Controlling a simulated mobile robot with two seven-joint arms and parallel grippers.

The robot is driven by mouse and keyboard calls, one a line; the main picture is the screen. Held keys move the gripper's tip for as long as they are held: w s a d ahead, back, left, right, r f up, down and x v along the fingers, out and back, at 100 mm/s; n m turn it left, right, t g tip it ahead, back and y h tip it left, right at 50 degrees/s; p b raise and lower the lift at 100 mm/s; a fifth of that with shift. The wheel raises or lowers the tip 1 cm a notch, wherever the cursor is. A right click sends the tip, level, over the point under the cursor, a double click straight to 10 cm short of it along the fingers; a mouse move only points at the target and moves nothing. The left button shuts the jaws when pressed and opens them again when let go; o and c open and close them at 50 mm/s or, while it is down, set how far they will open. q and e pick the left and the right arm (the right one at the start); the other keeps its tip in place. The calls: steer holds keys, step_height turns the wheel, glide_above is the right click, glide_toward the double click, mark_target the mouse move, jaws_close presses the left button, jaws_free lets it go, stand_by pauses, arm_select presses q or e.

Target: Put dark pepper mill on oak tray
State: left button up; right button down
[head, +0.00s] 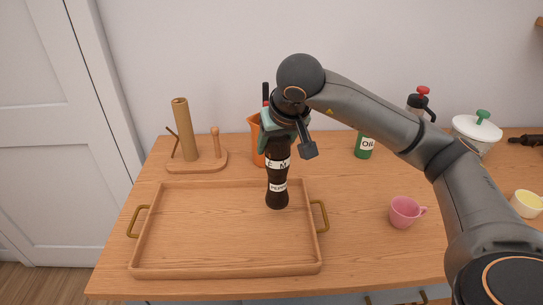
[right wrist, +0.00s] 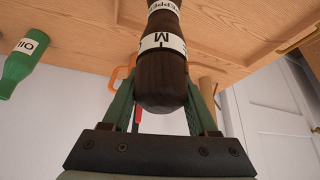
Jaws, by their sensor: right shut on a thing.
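The dark pepper mill (head: 277,178) is upright in the head view, with white label bands. My right gripper (head: 278,132) is shut on its upper part. In the right wrist view the mill (right wrist: 163,75) sits between the two green fingers (right wrist: 160,105). The oak tray (head: 142,243) is a wide, low-rimmed tray with brass handles, lying on the table. The mill's base shows in front of the tray's right part, near its back right corner. I cannot tell whether the base touches the tray. The tray looks empty otherwise. My left gripper is not in view.
Behind the tray stand a paper-roll holder (head: 182,130) and an orange jug (head: 255,140), partly hidden. A green oil bottle (head: 364,148), a pink cup (head: 405,212), a white pot (head: 476,130) and a yellow cup (head: 526,203) are to the right.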

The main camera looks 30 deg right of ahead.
mark_target(279, 140)
steer(key=shift+w+f, duration=0.35)
steer(key=shift+f, duration=0.8)
steer(key=shift+w+f, duration=0.15)
steer(key=shift+f, duration=0.9)
steer(key=shift+c, duration=0.9)
jaws_free()
steer(key=shift+r+p, duration=0.2)
steer(key=shift+p, duration=0.1)
steer(key=v, duration=1.2)
steer(key=shift+a, duration=0.1)
steer(key=shift+f, duration=0.1)
